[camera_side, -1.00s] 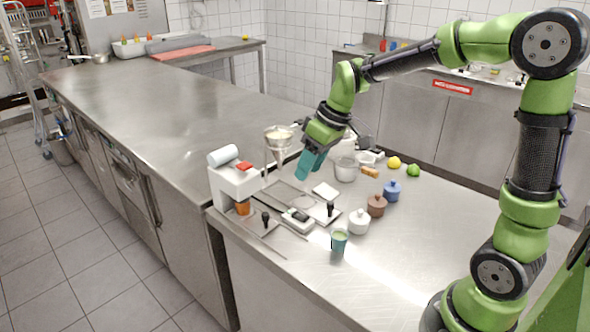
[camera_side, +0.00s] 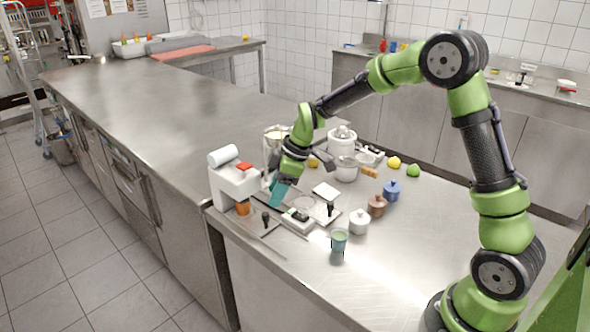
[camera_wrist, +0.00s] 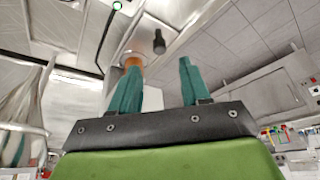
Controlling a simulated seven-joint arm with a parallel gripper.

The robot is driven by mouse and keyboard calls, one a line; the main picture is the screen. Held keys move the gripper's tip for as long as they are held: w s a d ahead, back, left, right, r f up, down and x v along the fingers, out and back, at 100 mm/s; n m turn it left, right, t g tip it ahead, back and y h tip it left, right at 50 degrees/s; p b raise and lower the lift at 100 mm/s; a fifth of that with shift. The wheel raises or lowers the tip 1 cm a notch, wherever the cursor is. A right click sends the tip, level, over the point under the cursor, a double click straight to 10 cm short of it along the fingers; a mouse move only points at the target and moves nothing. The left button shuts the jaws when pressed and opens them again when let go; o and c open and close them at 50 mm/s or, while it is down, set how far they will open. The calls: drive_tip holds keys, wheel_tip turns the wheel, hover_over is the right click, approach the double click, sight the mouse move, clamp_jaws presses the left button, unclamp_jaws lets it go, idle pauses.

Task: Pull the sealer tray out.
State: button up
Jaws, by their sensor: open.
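The sealer (camera_side: 232,187) is a white machine with a film roll and a red part on top. It stands at the left edge of the near counter. Its flat grey tray (camera_side: 262,230) lies at its base and carries an upright black knob (camera_side: 266,217). An orange cup (camera_side: 243,208) sits under the sealer's head. My gripper (camera_side: 277,205) has teal fingers and is low, right of the sealer and behind the knob. In the wrist view the fingers (camera_wrist: 159,65) are apart and empty. The knob (camera_wrist: 158,42) shows beyond the gap, and the orange cup (camera_wrist: 133,61) beside the left fingertip.
A small white device with a dark display (camera_side: 297,218) and another black-handled item stand just right of my gripper. A teal cup (camera_side: 339,240), a white pot (camera_side: 359,221), a brown pot (camera_side: 376,205) and a blue pot (camera_side: 392,190) are farther right. The front right counter is clear.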

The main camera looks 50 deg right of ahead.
sight(266, 214)
drive_tip(key=x, duration=0.6)
drive_tip(key=shift+w+a+f, duration=0.1)
drive_tip(key=shift+f, duration=0.2)
clamp_jaws()
